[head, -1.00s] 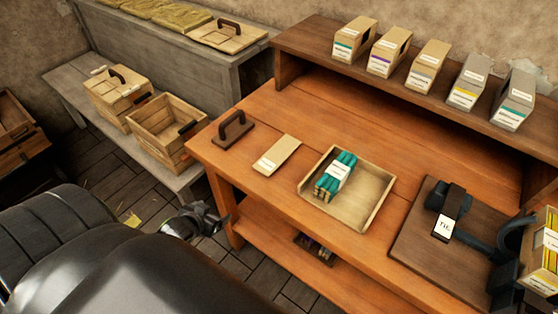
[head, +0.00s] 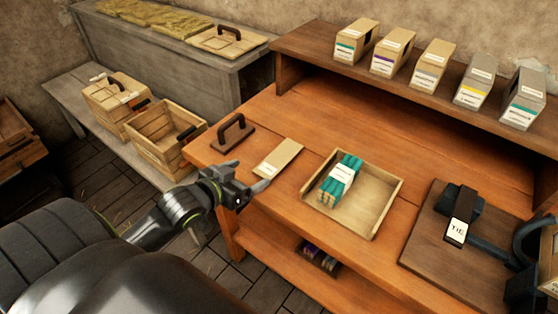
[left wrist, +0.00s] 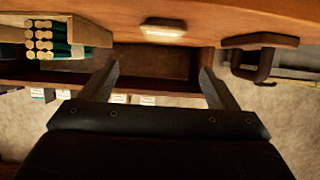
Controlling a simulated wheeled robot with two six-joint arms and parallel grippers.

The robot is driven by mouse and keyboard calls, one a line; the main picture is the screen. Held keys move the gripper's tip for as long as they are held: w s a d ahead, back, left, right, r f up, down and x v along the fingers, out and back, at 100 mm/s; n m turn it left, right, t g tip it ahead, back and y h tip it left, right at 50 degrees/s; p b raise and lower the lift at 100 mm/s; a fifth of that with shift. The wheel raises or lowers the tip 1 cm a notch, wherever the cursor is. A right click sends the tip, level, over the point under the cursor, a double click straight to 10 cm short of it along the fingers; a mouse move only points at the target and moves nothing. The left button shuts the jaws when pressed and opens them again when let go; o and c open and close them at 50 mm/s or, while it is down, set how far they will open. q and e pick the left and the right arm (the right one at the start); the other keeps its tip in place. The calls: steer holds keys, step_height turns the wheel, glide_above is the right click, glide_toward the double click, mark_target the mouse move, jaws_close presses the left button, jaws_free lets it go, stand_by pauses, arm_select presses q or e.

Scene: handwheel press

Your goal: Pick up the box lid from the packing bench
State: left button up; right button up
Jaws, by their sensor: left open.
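A dark wooden lid-like plate with an arched handle (head: 232,136) lies at the left end of the orange bench (head: 290,112). In the left wrist view its dark handle (left wrist: 264,62) shows at the upper right. A pale wooden lid with a dark handle (head: 229,40) lies on the grey cabinet at the back. I cannot tell which bench is the packing bench. My left gripper (head: 250,181) is open and empty by the front left edge of the orange bench, apart from both lids. Its two fingers (left wrist: 160,75) show spread in the left wrist view. My right gripper is not in view.
Several cartons stand on the raised shelf. A dark board with a TIE-labelled fixture (head: 457,230) is at right. Wooden crates (head: 165,135) sit at left.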

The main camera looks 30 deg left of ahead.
arm_select(q)
glide_toward(277, 160)
steer(key=x, duration=0.3)
steer(key=shift+r, duration=0.2)
steer(key=shift+x, duration=2.75)
steer(key=shift+a+f, duration=0.1)
steer(key=shift+f, duration=0.1)
steer(key=shift+s, duration=0.1)
steer(key=c, duration=1.1)
steer(key=shift+o, duration=0.2)
